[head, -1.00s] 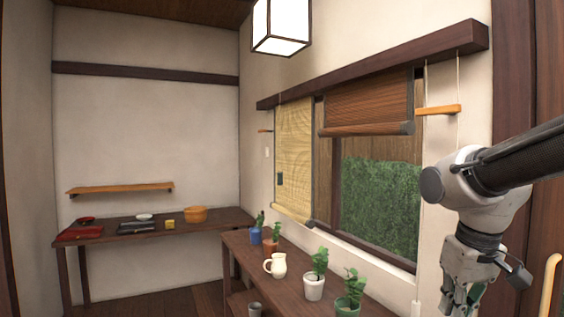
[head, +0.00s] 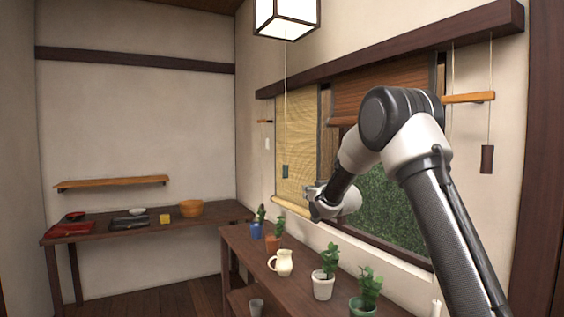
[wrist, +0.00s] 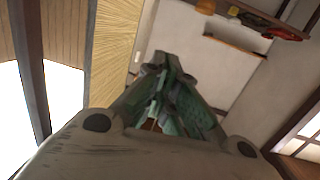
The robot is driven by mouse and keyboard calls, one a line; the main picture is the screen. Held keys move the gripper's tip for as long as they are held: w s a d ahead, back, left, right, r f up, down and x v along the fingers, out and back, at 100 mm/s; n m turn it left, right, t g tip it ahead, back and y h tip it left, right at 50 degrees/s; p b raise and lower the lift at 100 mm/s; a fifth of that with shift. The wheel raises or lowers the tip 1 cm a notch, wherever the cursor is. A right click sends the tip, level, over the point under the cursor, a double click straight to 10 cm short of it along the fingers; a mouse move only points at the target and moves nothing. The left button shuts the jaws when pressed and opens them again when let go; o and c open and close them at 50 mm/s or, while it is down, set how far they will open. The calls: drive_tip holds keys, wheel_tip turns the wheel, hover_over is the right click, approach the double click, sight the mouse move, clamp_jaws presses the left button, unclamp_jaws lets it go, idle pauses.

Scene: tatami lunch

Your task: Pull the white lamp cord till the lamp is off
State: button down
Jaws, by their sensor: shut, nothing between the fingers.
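The paper lamp (head: 286,15) hangs at the top of the head view, and its panels glow bright white. A thin pale cord (head: 285,100) hangs below it, ending in a small dark green pull (head: 285,171) in front of the straw blind. My gripper (head: 311,200) is just right of and a little below the pull in the picture; I cannot tell the gap in depth. In the wrist view my gripper's fingers (wrist: 172,90) are shut together with nothing between them. I cannot make out the cord in the wrist view.
A bench below the window (head: 240,245) holds potted plants (head: 324,284) and a cream jug (head: 281,263). Another cord with a brown pull (head: 487,159) hangs at the right. A low table with dishes (head: 230,212) stands at the back left.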

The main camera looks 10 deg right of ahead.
wheel_tip(320, 180, up, 12)
drive_tip(key=a+n+t+y, duration=0.1)
drive_tip(key=a+t+y, duration=0.1)
drive_tip(key=t+y, duration=0.1)
drive_tip(key=shift+a+r+t, duration=0.15)
drive_tip(key=shift+a+t, duration=0.2)
drive_tip(key=shift+t, duration=0.35)
wheel_tip(320, 180, up, 3)
hover_over(287, 169)
drive_tip(key=s, duration=0.1)
drive_tip(key=shift+s+d+f, duration=0.15)
drive_tip(key=shift+f, duration=0.8)
drive_tip(key=shift+s+d+f, duration=0.1)
drive_tip(key=shift+f, duration=0.8)
drive_tip(key=shift+f, duration=0.15)
drive_tip(key=shift+f, duration=2.05)
